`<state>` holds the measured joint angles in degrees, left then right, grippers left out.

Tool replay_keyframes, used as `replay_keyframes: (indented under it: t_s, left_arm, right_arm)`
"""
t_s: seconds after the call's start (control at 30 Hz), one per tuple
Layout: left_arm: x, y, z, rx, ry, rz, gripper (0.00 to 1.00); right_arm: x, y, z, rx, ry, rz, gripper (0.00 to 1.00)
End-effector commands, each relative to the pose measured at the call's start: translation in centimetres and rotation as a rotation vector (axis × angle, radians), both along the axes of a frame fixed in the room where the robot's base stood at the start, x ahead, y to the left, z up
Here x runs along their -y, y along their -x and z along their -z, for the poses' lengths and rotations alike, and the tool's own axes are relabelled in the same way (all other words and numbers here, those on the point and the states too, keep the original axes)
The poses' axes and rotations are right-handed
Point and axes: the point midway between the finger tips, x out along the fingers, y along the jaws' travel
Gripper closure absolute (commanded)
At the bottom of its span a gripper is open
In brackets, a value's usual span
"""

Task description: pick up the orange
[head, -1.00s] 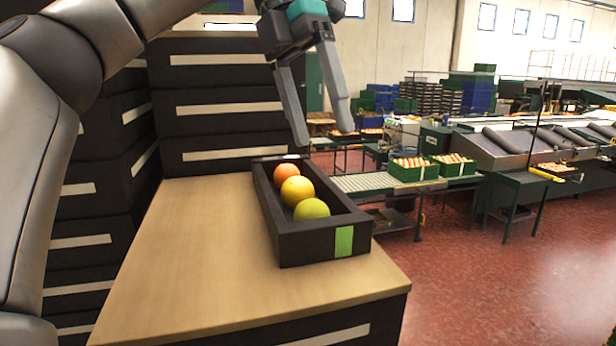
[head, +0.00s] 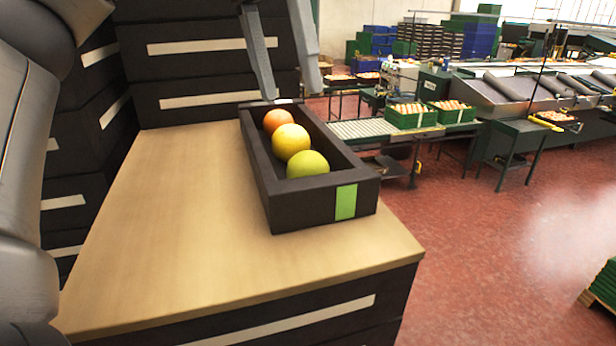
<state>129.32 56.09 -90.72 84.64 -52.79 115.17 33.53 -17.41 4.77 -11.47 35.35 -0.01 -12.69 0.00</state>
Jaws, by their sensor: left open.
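Three round fruits lie in a row in a dark open box. The far one is orange-red, the orange (head: 278,121). The middle one is a yellow fruit (head: 291,142), and the nearest is a green fruit (head: 307,165). The box (head: 322,205) has a green patch on its near end and stands on a wooden top. My left gripper (head: 292,94) is open and empty, with its fingers pointing down above the far end of the box. The top of this gripper is cut off by the picture edge. My right gripper is not in view.
The wooden top (head: 180,230) is bare left of the box and in front of it. Dark drawers (head: 215,75) with pale strips stand behind. A conveyor (head: 365,128) and green crates (head: 410,117) of oranges stand farther right across the red floor.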

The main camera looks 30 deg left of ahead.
Motion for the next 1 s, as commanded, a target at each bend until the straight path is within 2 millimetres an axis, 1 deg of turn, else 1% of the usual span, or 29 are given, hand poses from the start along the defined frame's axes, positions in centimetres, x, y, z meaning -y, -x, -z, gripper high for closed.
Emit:
replay_keyframes:
  t_s: [0.03,0.17,0.3,0.57,0.83,1.0]
  left_arm:
    - [0.2,0.0,1.3,-0.002,0.001,0.003,0.23]
    - [0.7,0.1,2.9,-0.001,-0.001,0.002,0.23]
    - [1.1,0.2,4.1,-0.001,-0.002,-0.001,0.23]
    - [1.6,0.4,5.2,0.0,-0.002,0.001,0.23]
    - [2.6,0.8,8.2,-0.003,-0.001,0.001,0.23]
    - [2.9,0.8,9.3,-0.001,0.001,-0.001,0.23]
  right_arm:
    - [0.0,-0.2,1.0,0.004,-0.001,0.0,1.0]
    - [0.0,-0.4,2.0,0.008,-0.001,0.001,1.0]
    - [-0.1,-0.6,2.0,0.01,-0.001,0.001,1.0]
    - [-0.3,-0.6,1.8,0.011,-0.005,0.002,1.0]
    - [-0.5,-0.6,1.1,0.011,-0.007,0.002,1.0]
    - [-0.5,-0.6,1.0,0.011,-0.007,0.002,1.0]
